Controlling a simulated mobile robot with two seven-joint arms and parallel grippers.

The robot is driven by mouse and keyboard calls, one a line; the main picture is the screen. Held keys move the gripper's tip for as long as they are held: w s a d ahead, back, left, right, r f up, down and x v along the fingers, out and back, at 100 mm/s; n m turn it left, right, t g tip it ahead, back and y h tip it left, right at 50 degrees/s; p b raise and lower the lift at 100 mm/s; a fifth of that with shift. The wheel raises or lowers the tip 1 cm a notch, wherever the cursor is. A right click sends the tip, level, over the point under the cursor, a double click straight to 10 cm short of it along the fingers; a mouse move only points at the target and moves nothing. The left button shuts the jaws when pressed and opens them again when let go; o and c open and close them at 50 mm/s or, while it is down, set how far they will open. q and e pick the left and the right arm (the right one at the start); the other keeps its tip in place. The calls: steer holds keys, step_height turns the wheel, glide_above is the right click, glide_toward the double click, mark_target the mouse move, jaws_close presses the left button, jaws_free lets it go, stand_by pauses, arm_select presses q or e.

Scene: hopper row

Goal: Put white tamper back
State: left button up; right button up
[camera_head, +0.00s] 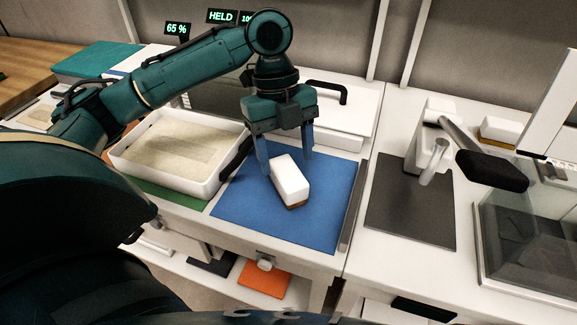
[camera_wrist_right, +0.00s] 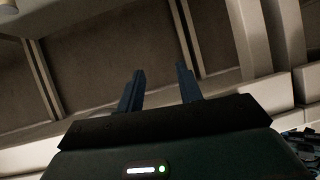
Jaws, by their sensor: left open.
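A white block with a brown underside (camera_head: 290,182), which looks like the white tamper, sits at an angle on the blue mat (camera_head: 320,222). My left gripper (camera_head: 287,163) is open, pointing down above the mat. Its fingers stand at the back and left of the block; whether they touch it I cannot tell. My right gripper (camera_wrist_right: 161,75) is open and empty in the right wrist view, pointing toward a brown panelled wall. It does not show in the head view.
A white tray of pale grains (camera_head: 182,145) stands left of the blue mat. A lidded white box (camera_head: 335,115) is behind. At right are a dark mat (camera_head: 410,210), a white stand with a black-ended lever (camera_head: 490,170), another white block (camera_head: 498,130) and a clear bin (camera_head: 525,235).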

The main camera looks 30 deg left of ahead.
mark_target(281, 162)
arm_select(q)
steer(key=v, duration=0.8)
steer(key=shift+p, duration=0.3)
steer(key=shift+s+f, duration=0.1)
steer(key=shift+f, duration=0.05)
